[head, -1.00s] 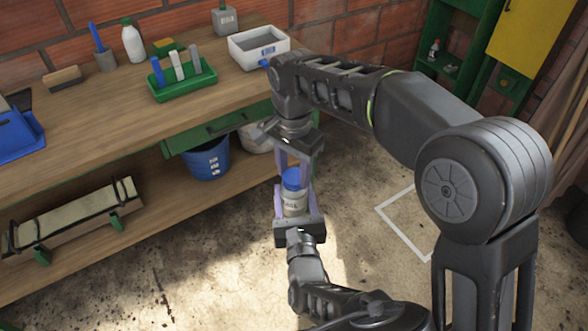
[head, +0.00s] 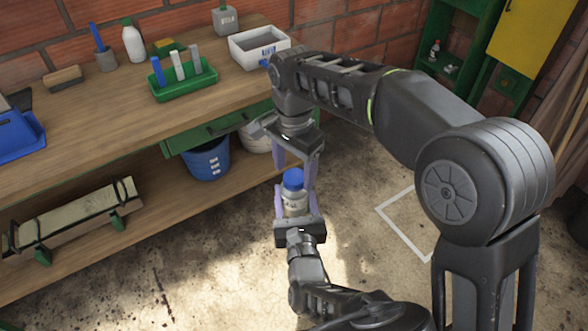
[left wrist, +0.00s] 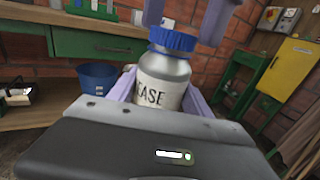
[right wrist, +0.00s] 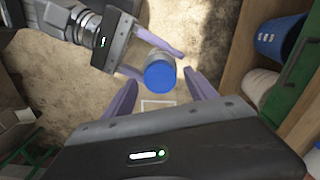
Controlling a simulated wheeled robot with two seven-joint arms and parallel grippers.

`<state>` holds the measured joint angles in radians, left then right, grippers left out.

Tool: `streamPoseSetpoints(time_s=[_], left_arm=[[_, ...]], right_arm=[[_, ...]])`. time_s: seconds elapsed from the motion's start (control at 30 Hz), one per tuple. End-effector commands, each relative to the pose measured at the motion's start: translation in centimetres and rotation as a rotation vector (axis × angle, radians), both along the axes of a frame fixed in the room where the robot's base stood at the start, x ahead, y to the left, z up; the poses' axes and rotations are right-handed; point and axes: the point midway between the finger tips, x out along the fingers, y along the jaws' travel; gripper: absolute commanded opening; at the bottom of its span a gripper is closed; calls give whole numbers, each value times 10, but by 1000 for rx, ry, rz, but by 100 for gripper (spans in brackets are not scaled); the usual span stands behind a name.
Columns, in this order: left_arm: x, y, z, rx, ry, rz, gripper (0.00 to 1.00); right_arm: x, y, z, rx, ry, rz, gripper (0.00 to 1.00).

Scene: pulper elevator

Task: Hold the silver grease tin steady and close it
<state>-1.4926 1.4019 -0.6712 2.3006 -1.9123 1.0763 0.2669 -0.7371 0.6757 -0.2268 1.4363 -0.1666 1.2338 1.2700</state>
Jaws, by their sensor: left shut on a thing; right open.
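The silver grease tin (head: 294,205) stands upright between the fingers of my left gripper (head: 295,200), which is shut on its body. In the left wrist view the tin (left wrist: 165,85) shows a cream label reading "EASE", partly hidden by the gripper. A blue lid (left wrist: 173,40) sits on top of the tin; whether it is fully tight I cannot tell. My right gripper (head: 297,160) points down from above, open, with its fingers spread on either side of the lid. In the right wrist view the lid (right wrist: 160,76) lies between the right fingers, apart from both.
The workbench (head: 95,120) stands to the left, with a green tray (head: 183,88) and a white bin (head: 258,48) on top. A blue bucket (head: 208,160) is on the lower shelf. The floor around the grippers is clear.

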Motion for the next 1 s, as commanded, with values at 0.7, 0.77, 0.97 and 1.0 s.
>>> streamPoseSetpoints(time_s=[0.7,0.77,0.97,1.0], left_arm=[[0,0,1,-1,-2,0,0],[0,0,1,-1,-2,0,0],[0,0,1,-1,-2,0,0],[0,0,1,-1,-2,0,0]], right_arm=[[0,0,39,1,-1,1,76],[0,0,39,1,-1,1,80],[0,0,39,1,-1,1,91],[0,0,39,1,-1,1,91]])
